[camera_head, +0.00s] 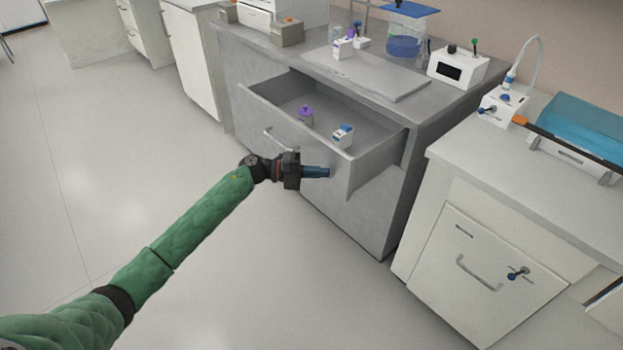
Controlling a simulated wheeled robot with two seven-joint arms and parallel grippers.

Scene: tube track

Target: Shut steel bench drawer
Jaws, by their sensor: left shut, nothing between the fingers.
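The steel bench (228,72) stands at the top middle of the head view, and its top drawer (378,150) is pulled well out. A purple-capped container (305,115) and a small white and blue box (343,136) are inside the drawer. The drawer's handle (283,145) shows partly on its front. My left gripper (326,172) is shut and empty, with its fingers pointing right. It overlaps the right part of the drawer front in the picture; I cannot tell whether it touches. My right gripper is not in view.
A flat grey board (365,72), a blue-filled vessel (404,40) and a white device (458,66) are on the bench top. A white cabinet (480,265) with a handle stands to the right. The floor (230,280) in front is clear.

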